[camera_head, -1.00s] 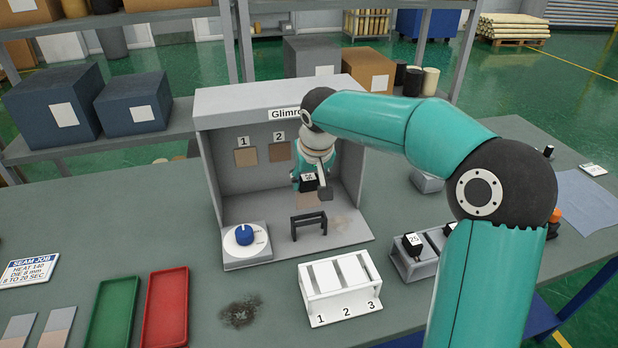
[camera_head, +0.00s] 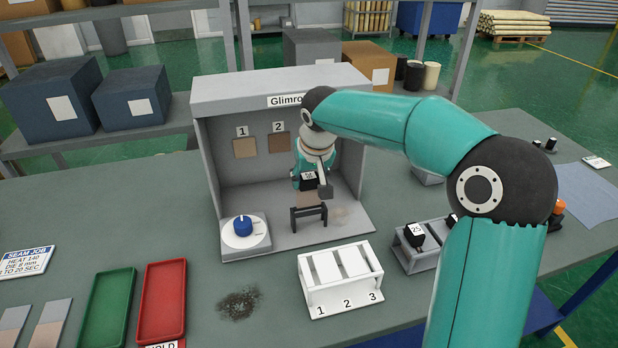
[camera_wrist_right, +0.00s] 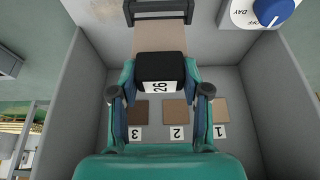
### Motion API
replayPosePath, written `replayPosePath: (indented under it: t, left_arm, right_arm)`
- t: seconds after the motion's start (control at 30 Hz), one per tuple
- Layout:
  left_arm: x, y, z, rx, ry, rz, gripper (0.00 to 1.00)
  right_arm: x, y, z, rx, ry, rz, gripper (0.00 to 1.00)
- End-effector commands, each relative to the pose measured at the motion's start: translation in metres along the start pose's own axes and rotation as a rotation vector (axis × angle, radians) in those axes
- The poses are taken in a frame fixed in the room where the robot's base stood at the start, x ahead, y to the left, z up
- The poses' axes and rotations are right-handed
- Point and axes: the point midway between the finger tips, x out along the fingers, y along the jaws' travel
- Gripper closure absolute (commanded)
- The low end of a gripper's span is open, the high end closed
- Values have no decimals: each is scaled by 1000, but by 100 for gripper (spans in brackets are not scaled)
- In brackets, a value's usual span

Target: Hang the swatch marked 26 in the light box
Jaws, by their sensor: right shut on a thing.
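My right gripper (camera_head: 308,182) is inside the grey light box (camera_head: 207,185), shut on the black holder (camera_wrist_right: 160,66) of a tan swatch (camera_wrist_right: 160,40). The holder's white label reads 26 in the right wrist view. The swatch also shows in the head view (camera_head: 309,199), hanging below the gripper. A dark stand with a crossbar (camera_head: 309,212) is on the box floor, just below and in front of the swatch. Whether they touch I cannot tell. Swatches 1 (camera_head: 244,147) and 2 (camera_head: 279,142) are on the back wall; swatch 3 (camera_wrist_right: 138,112) shows in the wrist view. My left gripper is out of view.
A blue-knobbed dial (camera_head: 243,228) is at the box's front left. A white rack marked 1, 2, 3 (camera_head: 343,300) stands in front. A grey rack with a holder marked 25 (camera_head: 414,235) stands right. Green (camera_head: 108,305) and red (camera_head: 163,300) trays lie front left.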

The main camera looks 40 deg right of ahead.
Motion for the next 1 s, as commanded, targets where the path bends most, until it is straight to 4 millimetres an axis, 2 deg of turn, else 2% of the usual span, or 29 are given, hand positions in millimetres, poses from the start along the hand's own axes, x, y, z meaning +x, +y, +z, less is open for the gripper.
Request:
replayPosePath:
  t: [0.57,1.0]
  left_arm:
    - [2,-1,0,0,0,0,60]
    - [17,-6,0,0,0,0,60]
  right_arm:
    - [1,1,0,1,1,0,87]
    - [18,1,8,1,1,0,87]
